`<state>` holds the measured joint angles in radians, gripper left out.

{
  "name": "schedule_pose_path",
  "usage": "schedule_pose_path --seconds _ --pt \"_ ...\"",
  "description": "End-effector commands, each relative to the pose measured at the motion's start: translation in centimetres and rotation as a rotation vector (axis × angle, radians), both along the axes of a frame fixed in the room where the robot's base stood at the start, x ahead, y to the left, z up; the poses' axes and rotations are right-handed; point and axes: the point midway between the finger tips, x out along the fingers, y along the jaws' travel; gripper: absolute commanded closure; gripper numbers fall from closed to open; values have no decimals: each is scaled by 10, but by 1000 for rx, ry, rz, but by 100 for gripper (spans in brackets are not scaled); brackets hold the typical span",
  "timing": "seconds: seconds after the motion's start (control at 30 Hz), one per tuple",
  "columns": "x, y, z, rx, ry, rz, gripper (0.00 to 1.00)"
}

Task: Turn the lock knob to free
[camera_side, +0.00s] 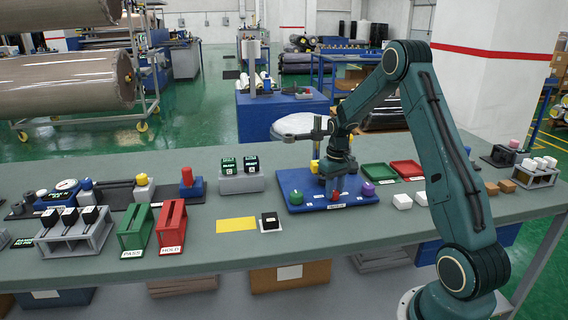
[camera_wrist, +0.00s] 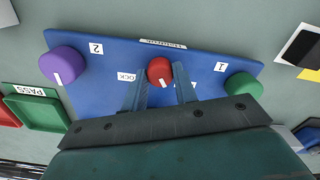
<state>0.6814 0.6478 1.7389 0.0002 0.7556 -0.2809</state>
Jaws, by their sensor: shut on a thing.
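The blue panel (camera_side: 318,206) lies on the bench and carries coloured knobs. The red knob (camera_wrist: 159,70) sits in its middle, with a short white mark on its face. A label ending in "OCK" is to its left in the wrist view; another to its right is partly covered by a finger. My gripper (camera_wrist: 161,76) points down at the panel, with one finger on each side of the red knob, shut on it. In the side view the red knob (camera_side: 336,195) shows under my gripper (camera_side: 335,188).
A green knob (camera_side: 296,195) and a purple knob (camera_side: 367,188) flank the red one on the panel. A green tray (camera_side: 380,173) and a red tray (camera_side: 406,169) stand to the right. A yellow card (camera_side: 236,225) lies to the left.

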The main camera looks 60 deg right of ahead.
Motion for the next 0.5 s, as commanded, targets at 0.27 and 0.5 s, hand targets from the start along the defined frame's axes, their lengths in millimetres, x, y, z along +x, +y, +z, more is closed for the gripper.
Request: schedule_pose_path --seconds 0.27,0.5 --pt "1 -1 1 -2 -3 163 94" --pt "1 -1 1 -3 -3 216 94"
